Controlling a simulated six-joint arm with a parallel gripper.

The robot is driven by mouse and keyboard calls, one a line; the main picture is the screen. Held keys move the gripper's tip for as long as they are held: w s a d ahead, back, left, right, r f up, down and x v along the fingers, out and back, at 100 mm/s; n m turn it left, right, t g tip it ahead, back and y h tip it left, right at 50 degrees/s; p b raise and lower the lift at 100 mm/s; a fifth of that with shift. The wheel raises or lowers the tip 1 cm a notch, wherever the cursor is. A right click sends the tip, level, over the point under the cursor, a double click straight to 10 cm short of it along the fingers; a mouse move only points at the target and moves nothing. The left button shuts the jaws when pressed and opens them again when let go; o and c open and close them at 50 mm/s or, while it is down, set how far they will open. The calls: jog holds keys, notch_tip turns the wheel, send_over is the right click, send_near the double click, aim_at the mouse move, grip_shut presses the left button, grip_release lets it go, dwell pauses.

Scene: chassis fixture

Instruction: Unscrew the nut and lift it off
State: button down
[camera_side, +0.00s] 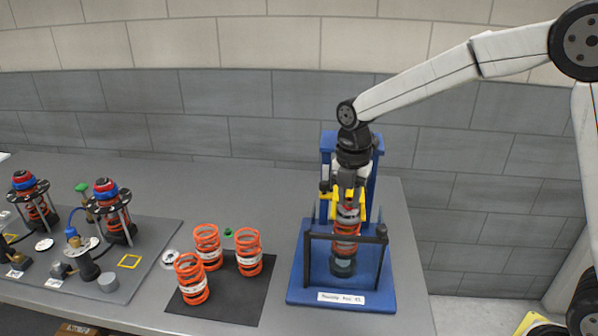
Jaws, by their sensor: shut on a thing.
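My gripper (346,205) points straight down over the blue chassis fixture (305,288) at the right of the table. Its yellow fingers are closed around the top of the upright strut assembly, with its orange-red spring (345,240), inside the fixture. The nut is hidden between the fingers, so I cannot make out its shape or how far up the thread it is. The strut's dark lower end (342,266) is down in the fixture, behind a dark bar frame (345,237).
Several loose orange springs (207,247) stand on a dark mat (238,300) left of the fixture. Further left, a grey board (150,262) carries two strut assemblies and small parts. A grey block wall stands behind.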

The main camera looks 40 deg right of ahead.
jog(key=shift+w+d+r, duration=0.1)
jog(key=shift+w+d, duration=0.05)
jog(key=shift+d, duration=0.1)
jog(key=n, duration=0.2)
jog(key=shift+r+n, duration=0.1)
jog(key=shift+n, duration=0.2)
jog(key=n, duration=0.5)
jog(key=shift+s, duration=0.2)
jog(key=shift+a, duration=0.1)
jog(key=m, duration=0.5)
jog(key=shift+w+m, duration=0.1)
jog(key=shift+m, duration=1.1)
